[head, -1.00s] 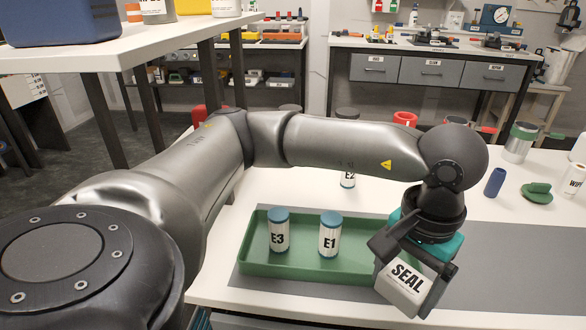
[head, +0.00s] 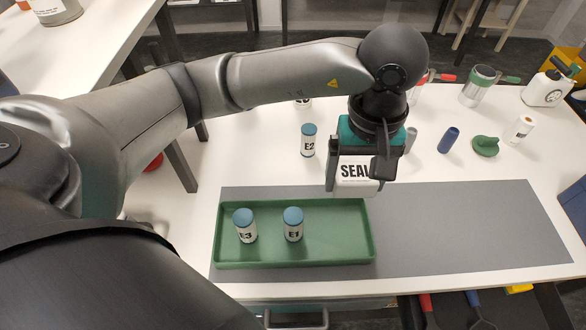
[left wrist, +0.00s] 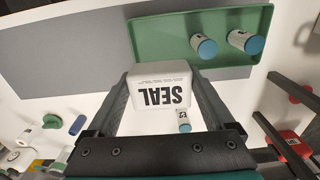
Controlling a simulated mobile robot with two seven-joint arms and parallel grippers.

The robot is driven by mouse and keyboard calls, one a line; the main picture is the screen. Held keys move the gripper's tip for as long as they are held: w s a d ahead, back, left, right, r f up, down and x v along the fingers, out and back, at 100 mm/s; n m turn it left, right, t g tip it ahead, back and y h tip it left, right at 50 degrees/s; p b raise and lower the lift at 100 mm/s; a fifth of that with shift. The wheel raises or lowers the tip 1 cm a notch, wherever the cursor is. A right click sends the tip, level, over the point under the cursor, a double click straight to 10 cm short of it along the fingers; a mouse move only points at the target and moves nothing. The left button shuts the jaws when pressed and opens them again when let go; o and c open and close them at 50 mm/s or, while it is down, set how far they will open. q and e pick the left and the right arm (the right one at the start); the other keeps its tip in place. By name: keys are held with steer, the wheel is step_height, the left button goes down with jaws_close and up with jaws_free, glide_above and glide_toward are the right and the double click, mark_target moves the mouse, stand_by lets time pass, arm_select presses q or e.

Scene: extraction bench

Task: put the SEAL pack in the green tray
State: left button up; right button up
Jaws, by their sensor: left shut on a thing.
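The SEAL pack (head: 357,188) is a white block with black lettering. My left gripper (head: 358,178) is shut on it, with one finger on each side. In the head view the pack appears at the back right corner of the green tray (head: 335,235); its height above the bench is hard to tell. The left wrist view shows the pack (left wrist: 160,82) between the fingers, beside the tray's long edge (left wrist: 160,35). Two blue-capped bottles, E3 (head: 245,226) and E1 (head: 293,225), stand in the tray's left and middle. Its right part is empty. My right gripper is not in view.
The tray sits on a grey mat (head: 460,230) that is clear to the right. Bottle E2 (head: 308,140) stands behind the tray.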

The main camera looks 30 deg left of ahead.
arm_select(q)
steer(key=shift+w+r, duration=0.2)
steer(key=shift+r, duration=0.15)
steer(key=b, duration=0.2)
glide_above(338, 236)
step_height(338, 236, down, 16)
steer(key=shift+f, duration=0.1)
steer(key=shift+f+b, duration=0.35)
steer(key=shift+f, duration=1.6)
steer(key=shift+f, duration=0.2)
steer(key=o, duration=1.2)
steer(key=shift+c, duration=0.2)
steer(key=shift+r, duration=0.1)
